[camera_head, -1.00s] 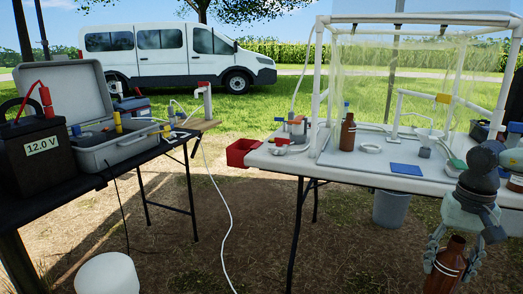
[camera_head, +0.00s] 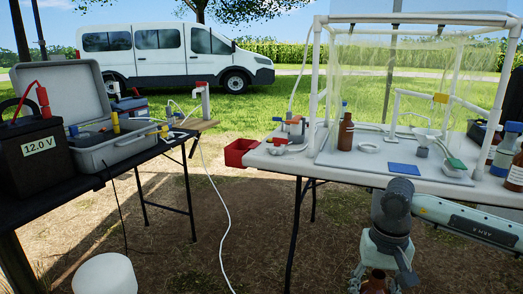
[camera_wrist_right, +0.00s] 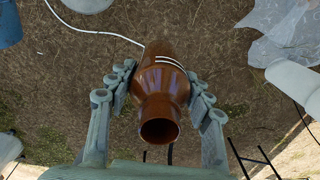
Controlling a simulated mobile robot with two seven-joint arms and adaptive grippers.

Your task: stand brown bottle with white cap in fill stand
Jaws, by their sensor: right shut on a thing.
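My right gripper (camera_wrist_right: 160,95) is shut on a brown bottle (camera_wrist_right: 163,75) with thin white lines around it. The bottle's mouth is open, with no white cap on it. In the head view, the bottle (camera_head: 375,282) shows only its top at the bottom edge, in front of the right table and below its top. I cannot tell for certain which part is the fill stand. A white pipe frame (camera_head: 394,108) with a yellow piece stands on the table, and a white ring (camera_head: 368,147) lies in front of it. My left gripper is out of view.
The white table (camera_head: 300,163) holds a brown bottle (camera_head: 345,135), a blue pad (camera_head: 403,168) and a funnel (camera_head: 424,135). More brown bottles (camera_head: 514,172) stand at its right end. Pipes and clear sheeting enclose the table's back.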

